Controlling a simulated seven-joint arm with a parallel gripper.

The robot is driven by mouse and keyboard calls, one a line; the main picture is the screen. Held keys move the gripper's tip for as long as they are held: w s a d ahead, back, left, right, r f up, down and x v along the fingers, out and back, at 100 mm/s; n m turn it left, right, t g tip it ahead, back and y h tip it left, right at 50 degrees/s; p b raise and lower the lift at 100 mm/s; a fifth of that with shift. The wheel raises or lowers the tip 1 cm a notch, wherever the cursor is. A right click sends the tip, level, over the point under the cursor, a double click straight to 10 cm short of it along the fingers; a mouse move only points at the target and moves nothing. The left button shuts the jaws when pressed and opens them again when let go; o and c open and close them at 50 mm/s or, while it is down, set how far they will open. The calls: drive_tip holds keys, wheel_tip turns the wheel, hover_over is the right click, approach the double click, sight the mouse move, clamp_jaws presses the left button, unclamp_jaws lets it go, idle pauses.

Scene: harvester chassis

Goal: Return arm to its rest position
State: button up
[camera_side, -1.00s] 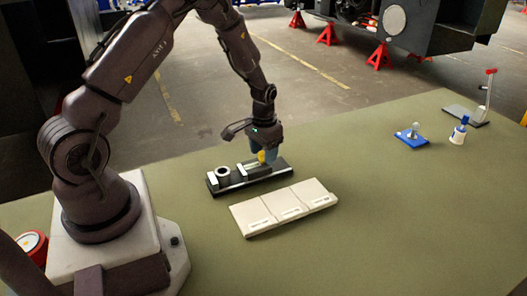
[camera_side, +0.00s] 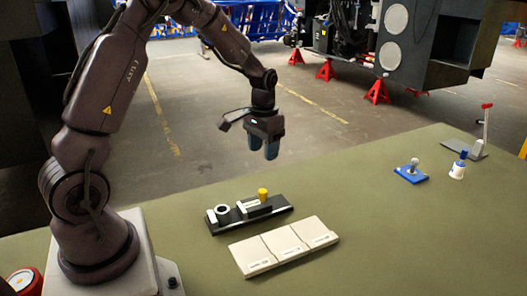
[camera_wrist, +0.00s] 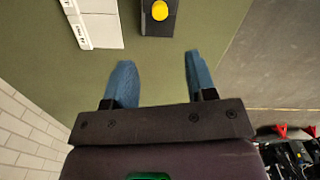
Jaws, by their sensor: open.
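My gripper (camera_side: 264,152) hangs in the air above the far edge of the green table, fingers pointing down, apart from everything below it. Its two blue fingers are spread with nothing between them, as the wrist view (camera_wrist: 158,75) shows. A black fixture (camera_side: 228,222) lies on the table below, with a white-grey ring (camera_side: 222,211) at its left and a yellow cylinder (camera_side: 263,194) standing at its right end. The yellow cylinder also shows from above in the wrist view (camera_wrist: 160,10), beyond the fingertips.
A pale three-section tray (camera_side: 285,247) lies in front of the fixture. At the right stand a blue block with a metal knob (camera_side: 411,172), a white and blue bottle (camera_side: 459,166) and a grey stand with a red-tipped post (camera_side: 475,150). The table's right front is clear.

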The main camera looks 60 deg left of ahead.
drive_tip(key=shift+s, duration=0.1)
drive_tip(key=s+d+r+m+t, duration=0.3)
drive_tip(key=s+d+r+t, duration=0.2)
drive_tip(key=s+d+r, duration=1.1)
drive_tip(key=shift+s+d+r+t, duration=0.3)
drive_tip(key=shift+s+r, duration=0.2)
drive_tip(key=shift+s, duration=0.55)
